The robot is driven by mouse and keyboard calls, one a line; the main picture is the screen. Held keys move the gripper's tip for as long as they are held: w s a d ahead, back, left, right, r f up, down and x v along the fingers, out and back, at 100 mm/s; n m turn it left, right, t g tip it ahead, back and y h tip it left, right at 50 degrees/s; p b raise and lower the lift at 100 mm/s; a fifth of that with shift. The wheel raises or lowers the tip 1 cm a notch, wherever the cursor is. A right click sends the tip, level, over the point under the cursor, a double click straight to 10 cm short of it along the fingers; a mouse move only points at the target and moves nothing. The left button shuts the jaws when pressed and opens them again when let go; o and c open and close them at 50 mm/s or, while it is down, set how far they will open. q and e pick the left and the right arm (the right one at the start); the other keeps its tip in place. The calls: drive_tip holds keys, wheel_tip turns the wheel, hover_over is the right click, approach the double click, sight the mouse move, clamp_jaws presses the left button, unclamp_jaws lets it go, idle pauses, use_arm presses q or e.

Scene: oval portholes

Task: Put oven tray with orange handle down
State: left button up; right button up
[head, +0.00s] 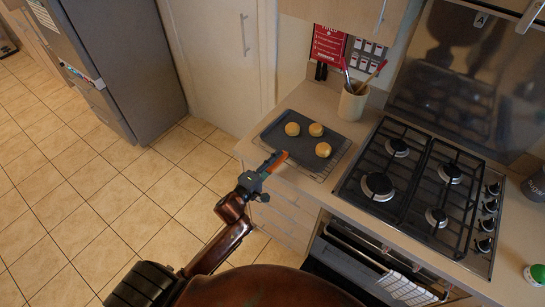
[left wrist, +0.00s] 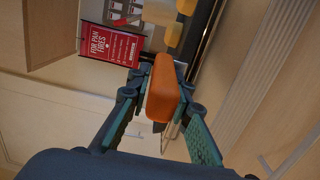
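The dark oven tray (head: 292,151) carries three round buns and lies over a wire rack (head: 330,169) on the counter left of the hob. It looks roughly level; I cannot tell whether it touches the rack. Its orange handle (head: 270,163) points over the counter's front edge. My left gripper (head: 259,174) is at the handle's near end. In the left wrist view, the orange handle (left wrist: 163,88) sits between the fingers of my left gripper (left wrist: 160,80), their tips against its sides. My right gripper is not in view.
The gas hob (head: 422,190) is right of the tray. A utensil pot (head: 353,102) stands behind it, near a red fire sign (head: 327,45). The fridge (head: 115,65) is at the left. Tiled floor lies open below. A towel (head: 407,289) hangs at the oven front.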

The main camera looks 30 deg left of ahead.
use_arm(q)
drive_tip(key=o, duration=0.3)
drive_tip(key=shift+s+r, duration=0.1)
drive_tip(key=shift+r, duration=0.1)
drive_tip(key=s, duration=0.4)
drive_tip(key=s+a, duration=0.1)
drive_tip(key=s, duration=0.2)
drive_tip(key=s+a, duration=0.1)
drive_tip(key=s, duration=0.3)
drive_tip(key=shift+s+a+f, duration=0.15)
drive_tip(key=shift+s, duration=0.2)
